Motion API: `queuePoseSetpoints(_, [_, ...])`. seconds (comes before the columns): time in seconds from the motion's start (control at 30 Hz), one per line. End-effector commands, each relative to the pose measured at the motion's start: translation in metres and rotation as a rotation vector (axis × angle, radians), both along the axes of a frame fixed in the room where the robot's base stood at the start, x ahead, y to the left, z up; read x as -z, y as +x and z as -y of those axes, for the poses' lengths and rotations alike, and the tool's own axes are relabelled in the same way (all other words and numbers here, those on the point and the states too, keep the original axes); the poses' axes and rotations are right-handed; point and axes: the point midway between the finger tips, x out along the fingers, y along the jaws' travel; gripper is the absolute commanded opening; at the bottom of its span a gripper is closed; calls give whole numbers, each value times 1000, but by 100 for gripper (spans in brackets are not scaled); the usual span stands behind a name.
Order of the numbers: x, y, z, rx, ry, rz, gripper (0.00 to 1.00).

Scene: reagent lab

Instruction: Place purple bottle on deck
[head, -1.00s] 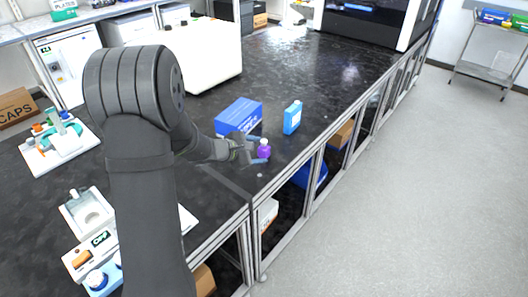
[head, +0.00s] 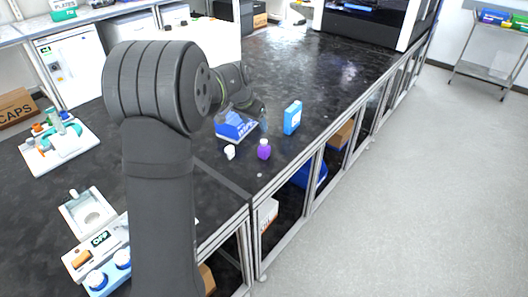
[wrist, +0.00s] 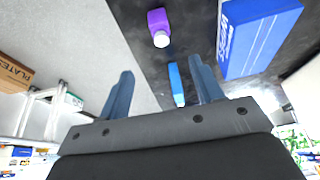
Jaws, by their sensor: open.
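The purple bottle (head: 264,149) with a pale cap stands upright on the black bench top near its front edge. It also shows at the top of the wrist view (wrist: 158,22), beyond the fingertips and apart from them. My gripper (wrist: 160,66) is open, with nothing between its blue fingers. In the head view my gripper is above and behind the bottle, near the blue wipes box, and its fingers are hard to make out. I cannot tell which surface is the deck.
A blue wipes box (head: 235,127) and a blue bottle (head: 292,118) stand behind the purple bottle. A small white item (head: 230,152) stands to its left. The bench is clear to the far right.

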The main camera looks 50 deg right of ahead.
Motion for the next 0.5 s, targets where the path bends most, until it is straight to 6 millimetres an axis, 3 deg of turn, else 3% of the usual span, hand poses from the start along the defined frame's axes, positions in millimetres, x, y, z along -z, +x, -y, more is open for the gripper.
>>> queuePoseSetpoints(0.5, [95,2,37,0,4,-3,60])
